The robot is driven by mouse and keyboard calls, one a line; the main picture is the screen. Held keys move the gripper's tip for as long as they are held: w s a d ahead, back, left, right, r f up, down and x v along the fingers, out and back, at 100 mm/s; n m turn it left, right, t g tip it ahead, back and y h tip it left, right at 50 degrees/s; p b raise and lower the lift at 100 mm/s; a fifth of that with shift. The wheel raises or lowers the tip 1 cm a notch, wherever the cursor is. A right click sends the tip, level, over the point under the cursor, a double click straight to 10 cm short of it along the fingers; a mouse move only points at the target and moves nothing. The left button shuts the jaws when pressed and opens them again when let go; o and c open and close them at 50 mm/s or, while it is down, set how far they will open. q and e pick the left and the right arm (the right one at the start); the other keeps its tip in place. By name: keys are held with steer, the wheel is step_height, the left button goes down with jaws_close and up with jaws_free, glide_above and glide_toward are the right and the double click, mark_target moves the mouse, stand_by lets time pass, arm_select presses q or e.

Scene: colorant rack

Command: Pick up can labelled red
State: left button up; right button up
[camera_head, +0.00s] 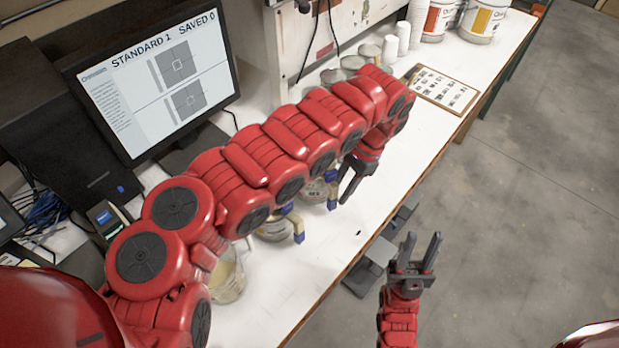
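A white can with a red label (434,20) stands at the far end of the white worktop, at the top of the head view. Its top is cut off by the frame edge, and any lettering is too small to read. A similar white can with a yellow-orange label (485,20) stands to its right. My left gripper (341,192) is open and empty over the worktop's middle, well short of the red-labelled can. My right gripper (421,244) is open, fingers pointing up in the picture, off the worktop's right edge and far from the can.
Metal-lidded tins (276,229) with blue-and-brass clips and a glass jug (229,278) are partly hidden by my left arm. White cups (390,47) and a clipboard sheet (440,89) lie nearer the red-labelled can. A monitor (160,75) stands left. Floor (540,200) right is clear.

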mark_target(334, 202)
arm_select(q)
steer(key=x, duration=0.5)
steer(key=shift+w+d+f, duration=0.15)
steer(key=shift+w+f, duration=0.15)
steer(key=shift+f, duration=0.1)
steer(key=shift+s+r, duration=0.1)
steer(key=shift+c, duration=0.3)
jaws_close()
stand_by(0.5)
